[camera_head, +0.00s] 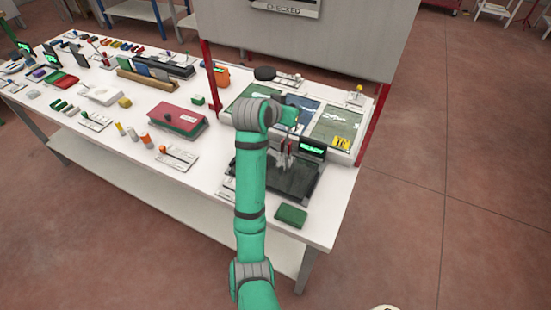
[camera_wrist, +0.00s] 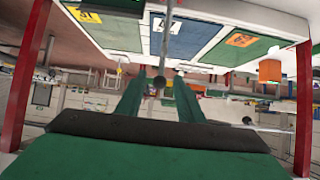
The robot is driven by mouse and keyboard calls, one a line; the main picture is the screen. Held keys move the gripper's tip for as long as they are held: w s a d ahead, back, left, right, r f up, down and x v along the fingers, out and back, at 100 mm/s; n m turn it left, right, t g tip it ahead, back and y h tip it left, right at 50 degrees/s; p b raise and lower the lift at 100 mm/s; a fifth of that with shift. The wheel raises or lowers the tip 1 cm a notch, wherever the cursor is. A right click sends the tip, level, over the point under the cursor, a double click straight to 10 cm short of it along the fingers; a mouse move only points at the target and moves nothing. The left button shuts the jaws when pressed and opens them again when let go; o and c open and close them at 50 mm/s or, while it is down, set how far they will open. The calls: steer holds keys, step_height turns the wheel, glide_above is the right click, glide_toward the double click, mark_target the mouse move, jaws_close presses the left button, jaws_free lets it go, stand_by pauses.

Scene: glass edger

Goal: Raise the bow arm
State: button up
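In the wrist view a thin grey rod (camera_wrist: 166,40) ends in a small dark ball (camera_wrist: 159,82). It may be the bow arm, but I cannot tell for sure. My gripper (camera_wrist: 160,76) has its two green fingers apart, one on each side of the ball. I see no clear contact between fingers and rod. In the head view my green arm reaches over a dark flat tray-like unit (camera_head: 300,178) at the table's right end. Thin upright parts (camera_head: 284,156) stand there beside my wrist, and my fingers are hard to make out.
A small green display (camera_head: 312,147) stands close right of my wrist. Behind are framed panels (camera_head: 337,125) and red posts (camera_head: 367,135) holding a grey board (camera_head: 330,35). A green block (camera_head: 291,215) lies at the front. A red box (camera_head: 177,120) and several small items fill the left.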

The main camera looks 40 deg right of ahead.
steer(key=f+v, duration=0.1)
steer(key=v, duration=0.6)
steer(key=shift+s+a, duration=0.2)
steer(key=shift+a, duration=0.3)
stand_by(0.6)
